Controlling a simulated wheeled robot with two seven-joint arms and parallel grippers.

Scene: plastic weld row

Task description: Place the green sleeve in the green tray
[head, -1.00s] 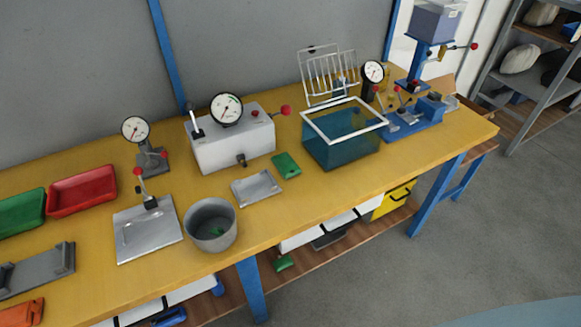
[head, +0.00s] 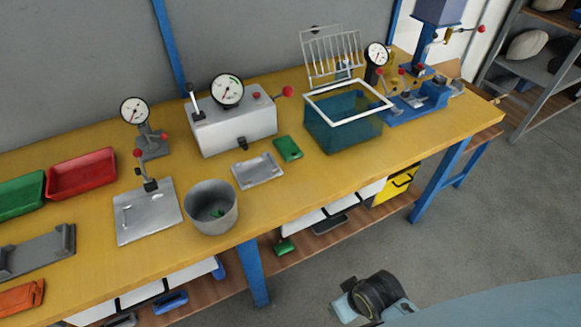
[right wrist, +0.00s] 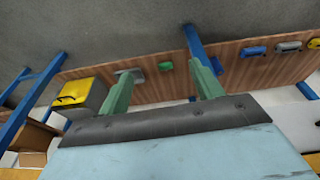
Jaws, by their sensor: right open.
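The green tray (head: 22,196) lies at the far left of the yellow bench, beside a red tray. I cannot tell for sure which green piece is the sleeve. A small green piece (head: 217,212) shows inside the grey pot (head: 211,222), partly hidden by its wall. A flat green block (head: 288,149) lies behind the small metal tray. Another green object (head: 284,247) is on the lower shelf, and a green object also shows in the right wrist view (right wrist: 166,66). My right gripper (right wrist: 163,70) is open with nothing between its fingers. My left gripper is out of view.
The yellow bench (head: 310,180) holds a metal plate fixture (head: 147,212), a grey machine with a dial (head: 235,125), a teal tank (head: 345,125) and a blue press (head: 415,105). Floor in front is clear.

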